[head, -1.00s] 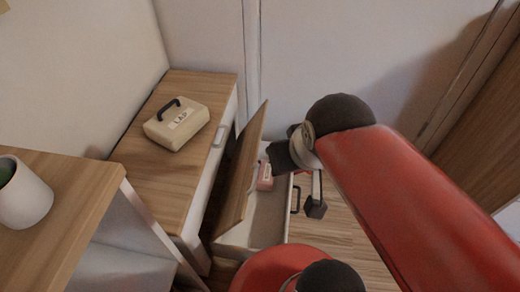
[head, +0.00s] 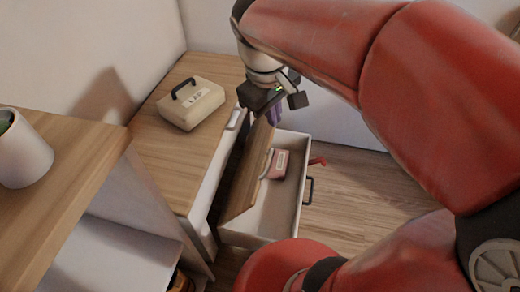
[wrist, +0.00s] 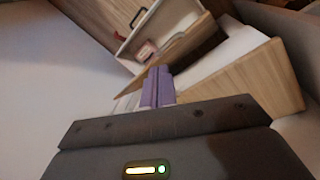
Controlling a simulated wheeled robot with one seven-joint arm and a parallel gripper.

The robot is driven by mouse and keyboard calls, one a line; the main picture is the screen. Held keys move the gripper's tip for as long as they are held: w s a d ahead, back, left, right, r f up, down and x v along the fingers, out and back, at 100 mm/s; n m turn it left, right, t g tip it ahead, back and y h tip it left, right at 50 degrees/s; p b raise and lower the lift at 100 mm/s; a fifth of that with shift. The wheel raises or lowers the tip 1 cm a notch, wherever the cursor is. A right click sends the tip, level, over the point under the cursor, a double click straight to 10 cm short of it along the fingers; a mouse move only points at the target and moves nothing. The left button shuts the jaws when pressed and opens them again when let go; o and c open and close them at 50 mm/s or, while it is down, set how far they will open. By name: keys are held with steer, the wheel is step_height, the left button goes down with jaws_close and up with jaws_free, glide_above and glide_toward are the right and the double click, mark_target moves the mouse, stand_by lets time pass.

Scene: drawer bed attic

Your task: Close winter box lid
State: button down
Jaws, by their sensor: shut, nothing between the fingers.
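The winter box appears to be the low white box (head: 268,218) on the floor beside the wooden-topped cabinet. Its wooden lid (head: 243,180) is open, tilted up steeply along the cabinet side. A pink labelled item (head: 279,163) lies inside. My gripper (head: 275,118) is shut and empty, with purple fingers pointing down near the far upper end of the lid. In the wrist view the fingers (wrist: 158,86) are together, with the lid (wrist: 180,52) and the open box (wrist: 158,28) beyond them. Whether the fingers touch the lid is unclear.
The cabinet (head: 175,160) stands left of the box, carrying a cream case (head: 191,104) with a black handle. A nearer wooden surface (head: 60,175) holds a white pot (head: 22,155). A dark handle (head: 309,190) is on the box's right side. Floor to the right is clear.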

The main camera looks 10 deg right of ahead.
steer(key=w+a+f+n+g+h+b, duration=0.35)
steer(key=w+a+f+n, duration=0.25)
steer(key=w+a+f, duration=0.35)
steer(key=b, duration=0.3)
glide_toward(260, 164)
steer(key=shift+n, duration=0.3)
steer(key=d, duration=0.1)
steer(key=s+d+f, duration=0.1)
steer(key=d, duration=0.1)
steer(key=shift+s+d+f, duration=0.4)
steer(key=shift+s+d, duration=0.1)
steer(key=shift+d, duration=0.25)
